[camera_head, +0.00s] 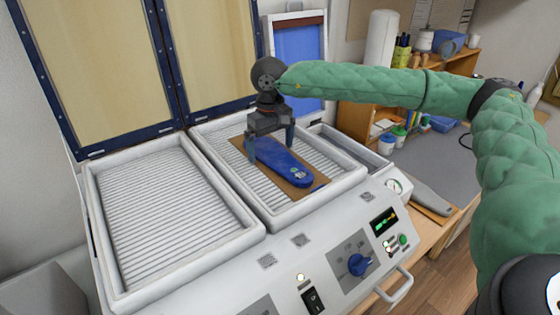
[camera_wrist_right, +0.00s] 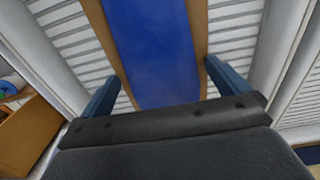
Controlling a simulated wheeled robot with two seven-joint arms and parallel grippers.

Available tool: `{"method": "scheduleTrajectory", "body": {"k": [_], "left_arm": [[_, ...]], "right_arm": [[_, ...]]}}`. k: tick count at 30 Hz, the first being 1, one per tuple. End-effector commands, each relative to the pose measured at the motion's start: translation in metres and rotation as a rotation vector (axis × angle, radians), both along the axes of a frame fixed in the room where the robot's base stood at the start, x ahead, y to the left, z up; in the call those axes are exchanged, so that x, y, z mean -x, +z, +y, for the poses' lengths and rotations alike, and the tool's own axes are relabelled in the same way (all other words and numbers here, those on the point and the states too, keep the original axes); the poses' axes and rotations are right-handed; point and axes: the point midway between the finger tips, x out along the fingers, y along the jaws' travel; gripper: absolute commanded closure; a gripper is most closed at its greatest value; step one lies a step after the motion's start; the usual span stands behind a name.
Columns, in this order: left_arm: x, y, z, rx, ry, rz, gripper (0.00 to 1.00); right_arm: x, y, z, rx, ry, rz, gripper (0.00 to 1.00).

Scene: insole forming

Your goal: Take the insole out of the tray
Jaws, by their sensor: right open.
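The blue insole (camera_head: 283,163) lies on a brown board (camera_head: 310,188) in the right-hand ribbed tray (camera_head: 350,177) of the white machine. My right gripper (camera_head: 270,152) is over the far end of the insole, fingers pointing down, one on each side of it. In the right wrist view the blue insole (camera_wrist_right: 155,50) runs between the two open fingers (camera_wrist_right: 160,85), with brown board edges showing on both sides. A gap shows between each finger and the insole. Whether the fingertips touch the board cannot be told. My left gripper is not in view.
The left tray (camera_head: 165,215) is empty. Raised framed lids (camera_head: 105,60) stand behind the trays. A control panel with a blue knob (camera_head: 358,264) and a handle (camera_head: 398,290) is at the front. A wooden shelf (camera_head: 350,117) with bottles stands at the back right.

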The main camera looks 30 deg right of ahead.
Motion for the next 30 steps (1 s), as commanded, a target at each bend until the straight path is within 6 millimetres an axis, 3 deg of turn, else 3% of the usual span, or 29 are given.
{"method": "scheduleTrajectory", "body": {"k": [4,10,23,30], "left_arm": [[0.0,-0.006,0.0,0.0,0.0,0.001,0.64],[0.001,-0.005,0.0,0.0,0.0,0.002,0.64],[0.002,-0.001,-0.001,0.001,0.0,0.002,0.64],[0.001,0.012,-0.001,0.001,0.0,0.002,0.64]], "right_arm": [[0.0,-0.004,0.0,0.0,0.0,0.0,0.0],[0.0,-0.004,0.0,0.0,0.0,0.001,0.39],[0.001,-0.003,0.0,0.0,0.0,0.003,0.41],[0.0,0.004,0.0,0.0,0.0,0.002,0.41]]}}
